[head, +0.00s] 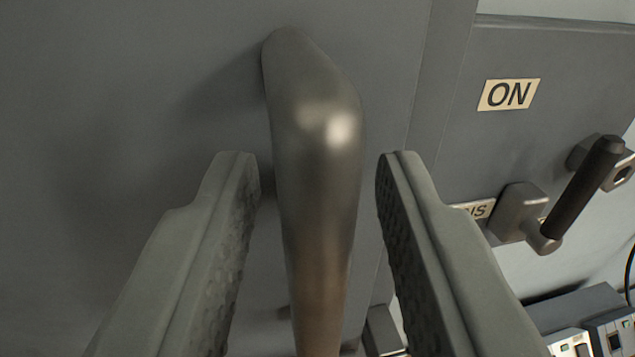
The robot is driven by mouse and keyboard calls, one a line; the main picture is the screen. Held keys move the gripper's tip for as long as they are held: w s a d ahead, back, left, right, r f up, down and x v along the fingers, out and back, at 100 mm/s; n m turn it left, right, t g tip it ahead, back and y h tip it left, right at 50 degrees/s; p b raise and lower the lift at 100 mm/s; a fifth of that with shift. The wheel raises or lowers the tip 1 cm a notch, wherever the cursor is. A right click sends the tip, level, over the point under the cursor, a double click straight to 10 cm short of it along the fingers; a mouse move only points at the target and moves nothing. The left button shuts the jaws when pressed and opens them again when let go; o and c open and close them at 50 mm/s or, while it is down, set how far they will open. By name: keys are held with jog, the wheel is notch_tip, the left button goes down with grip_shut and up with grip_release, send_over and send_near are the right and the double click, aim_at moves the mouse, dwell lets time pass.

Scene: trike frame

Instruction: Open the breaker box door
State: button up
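The breaker box door (130,80) is a flat grey panel that fills the left and middle of the head view. A rounded metal handle (318,150) stands out from it and runs down the middle of the picture. My gripper (318,165) is open, with one finger to the left of the handle and one to the right. Gaps show between the handle and both fingertips. The lower end of the handle is cut off by the bottom edge of the picture.
To the right of the door is a grey side panel with an "ON" label (509,95). A dark lever switch (583,190) sticks out there, close to the right finger. Small control boxes (590,325) show at the lower right.

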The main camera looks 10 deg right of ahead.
grip_shut()
jog(key=shift+s, duration=0.15)
